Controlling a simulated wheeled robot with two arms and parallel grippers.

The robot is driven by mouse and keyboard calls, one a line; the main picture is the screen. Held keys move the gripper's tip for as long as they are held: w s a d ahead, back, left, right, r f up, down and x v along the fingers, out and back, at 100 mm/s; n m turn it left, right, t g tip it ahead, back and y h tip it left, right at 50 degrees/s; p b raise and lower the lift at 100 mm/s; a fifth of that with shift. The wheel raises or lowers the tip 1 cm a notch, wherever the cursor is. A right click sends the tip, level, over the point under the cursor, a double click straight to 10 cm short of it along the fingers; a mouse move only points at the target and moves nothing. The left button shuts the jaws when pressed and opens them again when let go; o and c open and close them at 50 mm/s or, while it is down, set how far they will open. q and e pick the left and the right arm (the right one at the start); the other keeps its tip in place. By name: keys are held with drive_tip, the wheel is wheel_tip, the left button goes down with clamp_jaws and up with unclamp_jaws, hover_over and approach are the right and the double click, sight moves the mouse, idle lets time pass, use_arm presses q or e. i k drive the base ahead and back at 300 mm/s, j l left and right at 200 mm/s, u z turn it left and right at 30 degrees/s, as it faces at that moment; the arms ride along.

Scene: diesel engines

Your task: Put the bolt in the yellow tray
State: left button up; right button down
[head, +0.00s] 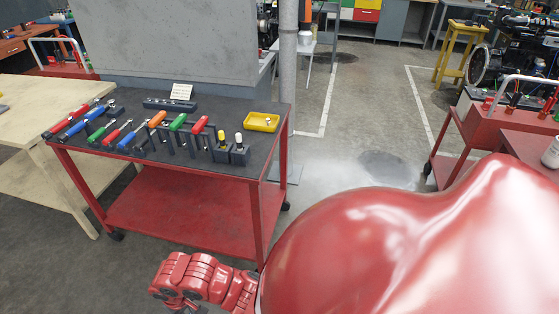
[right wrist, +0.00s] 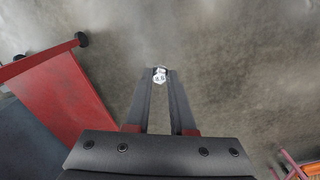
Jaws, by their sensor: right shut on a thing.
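The yellow tray (head: 261,122) sits at the right end of the dark top of a red tool cart in the head view, and it looks empty. My right gripper (right wrist: 160,76) is shut on a small silvery bolt (right wrist: 160,73), held at the fingertips over open grey floor in the right wrist view. The right gripper and bolt do not show in the head view. My left gripper is not visible; only red arm parts show at the bottom of the head view.
The red cart (head: 180,205) also bears screwdrivers and other hand tools in a row, a small label card (head: 181,92) and dark holders (head: 230,154). A grey pillar (head: 288,90) stands behind the cart. A second red cart (head: 462,130) is at right. Floor between is clear.

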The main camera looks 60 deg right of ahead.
sight(253, 123)
drive_tip(key=l+z, duration=0.3)
drive_tip(key=i+l+z, duration=0.15)
drive_tip(key=l+z, duration=0.15)
drive_tip(key=i+l+z, duration=0.15)
drive_tip(key=l+z, duration=0.2)
drive_tip(key=i+l+z, duration=0.15)
drive_tip(key=l+z, duration=0.15)
drive_tip(key=l, duration=0.1)
